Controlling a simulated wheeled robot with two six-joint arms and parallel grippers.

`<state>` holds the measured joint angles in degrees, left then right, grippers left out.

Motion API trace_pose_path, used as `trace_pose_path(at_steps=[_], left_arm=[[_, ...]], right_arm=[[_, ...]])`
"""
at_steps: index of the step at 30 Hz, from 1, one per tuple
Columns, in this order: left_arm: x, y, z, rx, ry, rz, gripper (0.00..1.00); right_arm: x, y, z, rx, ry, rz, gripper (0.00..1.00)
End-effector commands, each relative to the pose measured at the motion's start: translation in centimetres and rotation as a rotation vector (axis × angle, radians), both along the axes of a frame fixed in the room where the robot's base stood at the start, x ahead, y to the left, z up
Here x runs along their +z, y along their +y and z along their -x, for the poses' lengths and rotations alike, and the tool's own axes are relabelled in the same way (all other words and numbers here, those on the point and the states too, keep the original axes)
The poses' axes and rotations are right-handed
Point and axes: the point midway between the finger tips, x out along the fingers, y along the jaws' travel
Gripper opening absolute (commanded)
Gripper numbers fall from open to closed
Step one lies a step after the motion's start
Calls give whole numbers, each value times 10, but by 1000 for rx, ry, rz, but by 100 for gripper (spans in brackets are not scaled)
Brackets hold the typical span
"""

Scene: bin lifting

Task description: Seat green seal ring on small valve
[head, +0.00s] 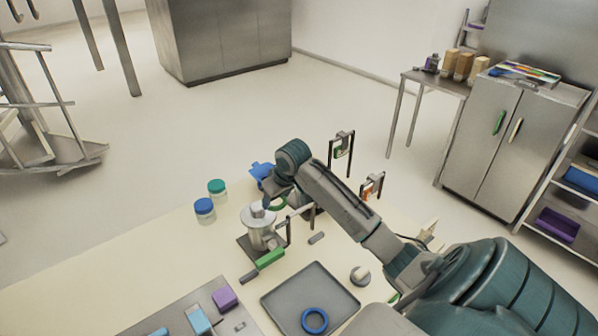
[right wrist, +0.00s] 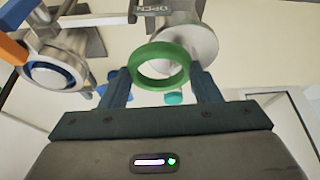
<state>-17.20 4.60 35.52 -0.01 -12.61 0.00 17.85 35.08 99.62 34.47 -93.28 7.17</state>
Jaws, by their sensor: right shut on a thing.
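The green seal ring (right wrist: 182,76) is held between the fingertips of my right gripper (right wrist: 160,82), its opening facing the wrist camera. In the head view my right gripper (head: 279,200) is beside the top of a silver valve (head: 256,236) on a dark base. The ring shows there as a small green arc (head: 277,206). In the right wrist view a round metal flange (right wrist: 188,48) is beyond the ring, and the ring looks apart from it. Another metal fitting with a blue inner ring (right wrist: 55,74) is at left. I cannot tell which is the small valve. My left gripper is out of view.
A grey tray (head: 283,295) holds a blue ring (head: 315,320). Jars with blue (head: 204,206) and green (head: 217,186) lids stand left. The table's left part is clear.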

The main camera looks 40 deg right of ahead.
Motion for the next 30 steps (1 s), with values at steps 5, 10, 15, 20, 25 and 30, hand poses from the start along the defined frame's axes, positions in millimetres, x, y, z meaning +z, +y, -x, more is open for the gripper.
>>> trace_pose_path(at_steps=[5, 10, 15, 20, 25, 30], left_arm=[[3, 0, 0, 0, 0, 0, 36], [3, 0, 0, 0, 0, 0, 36], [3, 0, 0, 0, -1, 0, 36], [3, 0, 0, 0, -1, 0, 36], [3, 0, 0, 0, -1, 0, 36], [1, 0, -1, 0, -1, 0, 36]], right_arm=[[35, 22, -29, -53, -5, -3, 40], [51, 33, -41, -75, -2, -1, 40], [48, 34, -42, -81, 2, 1, 40], [35, 34, -42, -79, 3, 1, 40], [18, 34, -42, -80, 2, 0, 40], [3, 34, -42, -79, 1, 1, 40]])
